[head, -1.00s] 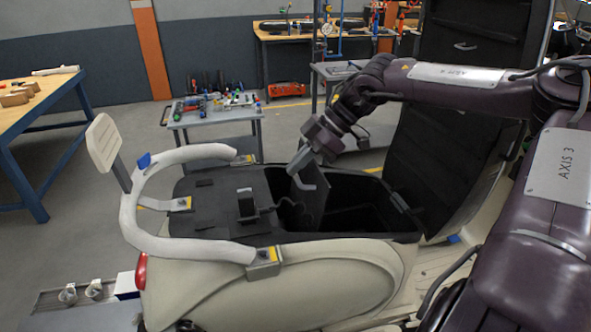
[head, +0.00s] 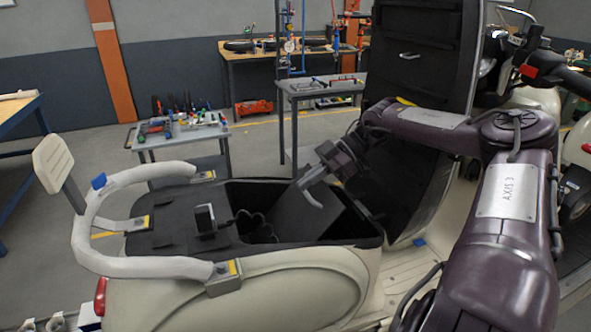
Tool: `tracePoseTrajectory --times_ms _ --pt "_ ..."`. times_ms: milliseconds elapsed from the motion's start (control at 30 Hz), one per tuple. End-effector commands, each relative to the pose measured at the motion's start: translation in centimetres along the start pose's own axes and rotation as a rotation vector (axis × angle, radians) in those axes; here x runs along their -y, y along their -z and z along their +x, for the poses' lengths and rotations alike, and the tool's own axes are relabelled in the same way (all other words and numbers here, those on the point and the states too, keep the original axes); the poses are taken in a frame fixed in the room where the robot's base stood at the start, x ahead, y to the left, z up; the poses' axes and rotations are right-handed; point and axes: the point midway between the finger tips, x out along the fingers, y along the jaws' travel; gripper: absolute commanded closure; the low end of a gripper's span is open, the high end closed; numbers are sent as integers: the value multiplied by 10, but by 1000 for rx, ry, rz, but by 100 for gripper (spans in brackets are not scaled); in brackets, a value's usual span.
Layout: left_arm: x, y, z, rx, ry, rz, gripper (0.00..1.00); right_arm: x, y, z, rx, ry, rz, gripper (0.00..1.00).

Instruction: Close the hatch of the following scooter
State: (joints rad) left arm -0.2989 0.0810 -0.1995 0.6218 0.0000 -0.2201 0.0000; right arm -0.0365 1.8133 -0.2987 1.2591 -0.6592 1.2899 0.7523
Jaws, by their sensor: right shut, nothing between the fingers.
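The cream scooter (head: 290,285) stands in front of me with its black storage bay open. A flat black hatch panel (head: 325,222) stands tilted inside the bay. My right gripper (head: 314,203) is shut and empty, its grey fingers at the upper edge of this panel; I cannot tell whether they touch it. A tall black lid (head: 415,65), which looks like the raised seat, stands upright at the front of the bay. My right arm hides part of it. My left gripper is out of view.
A white tubular rail (head: 85,225) and a backrest (head: 53,163) surround the bay's rear. A black box with a cable (head: 204,218) sits on the rear deck. A tool trolley (head: 180,135) and benches stand behind; another scooter (head: 540,95) is at right.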

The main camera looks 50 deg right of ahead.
Motion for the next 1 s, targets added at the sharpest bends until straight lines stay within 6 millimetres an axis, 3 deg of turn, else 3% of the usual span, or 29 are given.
tracePoseTrajectory --times_ms 233,733,1000 --pt "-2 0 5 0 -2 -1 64 0 -15 -7 1 0 -1 100" --pt "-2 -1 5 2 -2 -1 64 0 -17 -8 0 0 -1 100" --pt "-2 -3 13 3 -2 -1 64 -1 3 -20 1 -2 -8 100"
